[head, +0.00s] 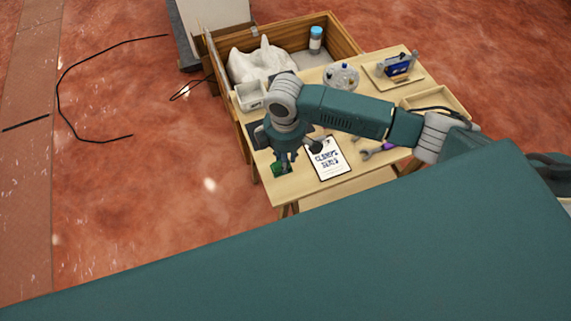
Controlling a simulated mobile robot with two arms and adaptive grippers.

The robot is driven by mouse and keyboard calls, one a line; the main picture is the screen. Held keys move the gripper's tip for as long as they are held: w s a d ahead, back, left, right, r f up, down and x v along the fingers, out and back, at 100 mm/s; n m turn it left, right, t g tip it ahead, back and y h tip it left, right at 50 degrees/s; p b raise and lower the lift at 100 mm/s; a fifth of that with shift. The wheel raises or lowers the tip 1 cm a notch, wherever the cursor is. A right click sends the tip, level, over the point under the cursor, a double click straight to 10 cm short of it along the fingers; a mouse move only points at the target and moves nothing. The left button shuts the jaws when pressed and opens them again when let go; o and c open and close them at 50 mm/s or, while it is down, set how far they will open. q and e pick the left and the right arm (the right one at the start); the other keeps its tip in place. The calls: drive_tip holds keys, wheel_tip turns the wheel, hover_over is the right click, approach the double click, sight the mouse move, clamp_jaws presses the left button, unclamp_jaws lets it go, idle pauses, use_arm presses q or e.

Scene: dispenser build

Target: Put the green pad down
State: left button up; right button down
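The green pad (277,169) is a small green piece at the front left corner of the wooden table (310,194). My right arm comes in from the right and reaches over the table. Its gripper (284,162) points down with its fingertips at the green pad and appears shut on it. The fingers hide part of the pad. I cannot tell whether the pad touches the table top or hangs just above it. My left gripper is not in view.
A white sign with dark lettering (327,158) lies right of the gripper. A wrench with a purple part (378,150) lies further right. Behind are a white bin (249,96), a round clear holder (341,76), a tray (421,76) with a blue item and a wooden crate (352,40).

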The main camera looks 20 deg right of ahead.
drive_tip(key=shift+f, duration=0.35)
wheel_tip(320, 180, down, 4)
drive_tip(key=shift+r, duration=0.25)
drive_tip(key=shift+f, duration=0.25)
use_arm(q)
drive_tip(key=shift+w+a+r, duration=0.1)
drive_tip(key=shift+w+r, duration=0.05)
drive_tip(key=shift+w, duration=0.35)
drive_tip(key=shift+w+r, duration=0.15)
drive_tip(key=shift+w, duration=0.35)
use_arm(e)
drive_tip(key=shift+f, duration=0.15)
drive_tip(key=c, duration=1.5)
unclamp_jaws()
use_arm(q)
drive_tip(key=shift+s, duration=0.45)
use_arm(e)
drive_tip(key=shift+o, duration=0.2)
